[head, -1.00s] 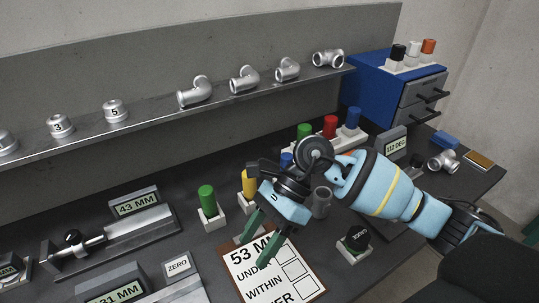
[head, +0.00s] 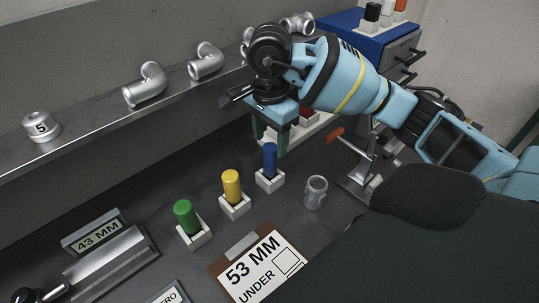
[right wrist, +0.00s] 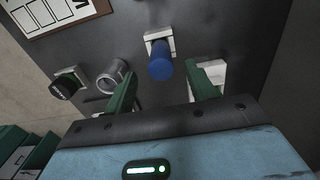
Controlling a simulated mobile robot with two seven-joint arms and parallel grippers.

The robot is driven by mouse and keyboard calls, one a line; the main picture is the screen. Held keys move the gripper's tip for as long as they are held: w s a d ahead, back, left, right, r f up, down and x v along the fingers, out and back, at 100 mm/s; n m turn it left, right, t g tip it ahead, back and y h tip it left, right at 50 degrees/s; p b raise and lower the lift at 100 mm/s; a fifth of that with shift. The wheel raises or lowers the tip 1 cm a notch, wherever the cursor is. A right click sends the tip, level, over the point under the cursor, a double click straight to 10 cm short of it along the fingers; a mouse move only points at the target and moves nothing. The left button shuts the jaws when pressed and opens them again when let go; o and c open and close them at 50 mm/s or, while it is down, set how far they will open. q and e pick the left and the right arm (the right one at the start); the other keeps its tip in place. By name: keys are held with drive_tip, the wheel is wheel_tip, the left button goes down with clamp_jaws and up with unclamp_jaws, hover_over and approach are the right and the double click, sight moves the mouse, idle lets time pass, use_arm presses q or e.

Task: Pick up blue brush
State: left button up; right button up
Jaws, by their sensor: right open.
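The blue brush (head: 270,160) stands upright in a small white holder (head: 270,182), to the right of the yellow one. It also shows in the right wrist view (right wrist: 161,66), between and beyond my fingertips. My right gripper (head: 270,142) is open and empty, with its green fingers pointing down just behind and above the blue brush in the head view. In the right wrist view the open fingers (right wrist: 160,85) lie on either side of the blue brush's line, not touching it as far as I can tell. My left gripper is not in view.
A yellow brush (head: 231,186) and a green brush (head: 186,216) stand in white holders to the left. A grey metal pipe piece (head: 315,192) stands to the right. A clipboard (head: 262,268) reading 53 MM lies in front. A shelf (head: 95,122) with fittings runs behind.

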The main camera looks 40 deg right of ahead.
sight(270, 147)
drive_tip(key=shift+d+f, duration=0.1)
drive_tip(key=shift+f, duration=2.75)
drive_tip(key=shift+c, duration=0.5)
drive_tip(key=c, duration=1)
